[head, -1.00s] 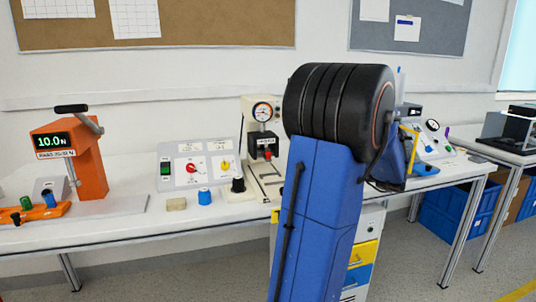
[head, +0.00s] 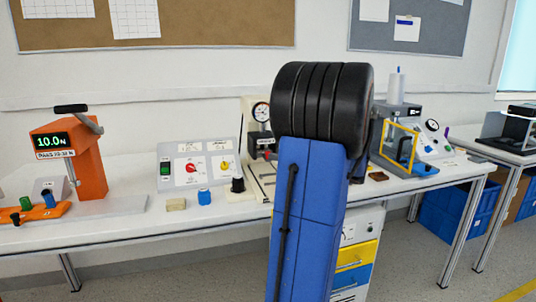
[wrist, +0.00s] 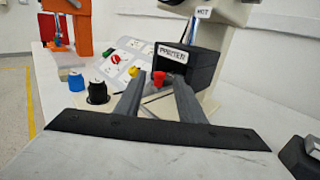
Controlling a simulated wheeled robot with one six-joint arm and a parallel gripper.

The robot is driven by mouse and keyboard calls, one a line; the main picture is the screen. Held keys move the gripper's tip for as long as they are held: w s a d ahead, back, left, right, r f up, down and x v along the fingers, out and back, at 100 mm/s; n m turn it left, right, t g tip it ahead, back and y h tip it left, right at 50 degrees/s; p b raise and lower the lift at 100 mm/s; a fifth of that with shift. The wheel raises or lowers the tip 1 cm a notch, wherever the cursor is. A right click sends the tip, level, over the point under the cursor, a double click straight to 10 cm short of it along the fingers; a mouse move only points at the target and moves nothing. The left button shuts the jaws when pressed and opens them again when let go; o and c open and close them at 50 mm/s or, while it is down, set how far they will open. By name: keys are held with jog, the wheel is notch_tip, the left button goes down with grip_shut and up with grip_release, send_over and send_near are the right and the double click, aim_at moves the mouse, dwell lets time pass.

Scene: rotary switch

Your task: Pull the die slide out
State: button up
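A black block with a white label (wrist: 190,58) and a small red knob (wrist: 158,77) on its front stands under a gauge machine in the wrist view. In the head view the block (head: 262,146) is partly hidden behind my arm. I cannot tell for certain which part is the die slide. My gripper (wrist: 157,90) shows in the wrist view as two grey fingers spread apart and empty. The red knob appears between the fingertips, seemingly beyond them, with no visible contact. In the head view my arm hides my gripper.
Left of the block are a switch panel (head: 198,166), a black knob (head: 238,185) and a blue knob (head: 204,197). An orange force tester (head: 85,165) is farther left. A machine with a yellow frame (head: 384,140) stands right of my arm. The white bench front is mostly clear.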

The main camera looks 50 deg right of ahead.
aim_at(268, 152)
jog(key=shift+w+a, duration=0.25)
jog(key=shift+w, duration=1.05)
jog(key=shift+w+a, duration=0.25)
jog(key=shift+w, duration=1.05)
